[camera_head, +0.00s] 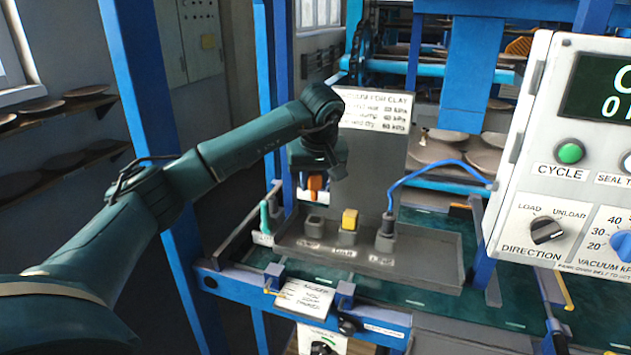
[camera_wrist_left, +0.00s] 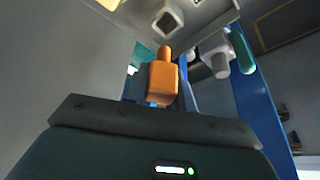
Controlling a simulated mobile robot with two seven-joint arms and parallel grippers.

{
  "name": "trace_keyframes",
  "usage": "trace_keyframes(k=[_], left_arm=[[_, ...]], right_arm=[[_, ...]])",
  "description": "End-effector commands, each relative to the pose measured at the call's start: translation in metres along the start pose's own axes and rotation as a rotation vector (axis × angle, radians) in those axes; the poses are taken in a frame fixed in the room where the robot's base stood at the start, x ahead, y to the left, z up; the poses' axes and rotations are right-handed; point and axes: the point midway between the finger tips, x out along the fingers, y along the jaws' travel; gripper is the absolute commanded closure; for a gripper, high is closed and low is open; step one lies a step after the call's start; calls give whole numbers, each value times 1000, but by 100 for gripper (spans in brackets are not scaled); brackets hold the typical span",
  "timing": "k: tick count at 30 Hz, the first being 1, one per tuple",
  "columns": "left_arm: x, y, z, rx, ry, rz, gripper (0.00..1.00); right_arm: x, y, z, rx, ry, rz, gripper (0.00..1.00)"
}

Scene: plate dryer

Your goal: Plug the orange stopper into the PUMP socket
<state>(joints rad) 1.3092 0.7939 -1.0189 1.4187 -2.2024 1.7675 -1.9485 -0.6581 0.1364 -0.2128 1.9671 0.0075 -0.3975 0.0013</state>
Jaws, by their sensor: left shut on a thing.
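My left gripper (camera_head: 314,177) is shut on the orange stopper (camera_head: 314,188) and holds it pointing down above the grey tray (camera_head: 425,262). In the left wrist view the stopper (camera_wrist_left: 162,82) sticks out with its narrow end toward an empty square socket (camera_wrist_left: 168,19), with a gap between them. That socket looks like the left grey socket (camera_head: 314,225) in the head view. The middle socket holds a yellow stopper (camera_head: 349,219). The right socket (camera_head: 386,238) has a blue cable's plug in it. The socket labels are too small to read. My right gripper is not in view.
A teal-handled part (camera_head: 265,217) stands left of the sockets. The blue cable (camera_head: 430,164) arches to the white control panel (camera_head: 560,180) at right. A sign plate (camera_head: 375,115) stands behind the sockets. The tray's front right is bare.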

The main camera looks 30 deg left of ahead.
Motion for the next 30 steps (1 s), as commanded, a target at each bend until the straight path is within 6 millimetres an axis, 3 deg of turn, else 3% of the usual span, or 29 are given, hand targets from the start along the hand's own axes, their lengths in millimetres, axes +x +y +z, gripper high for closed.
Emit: trace_keyframes(k=[30], left_arm=[[56, 0, 23, 1, 0, 1, 96]], right_arm=[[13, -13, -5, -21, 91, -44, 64]])
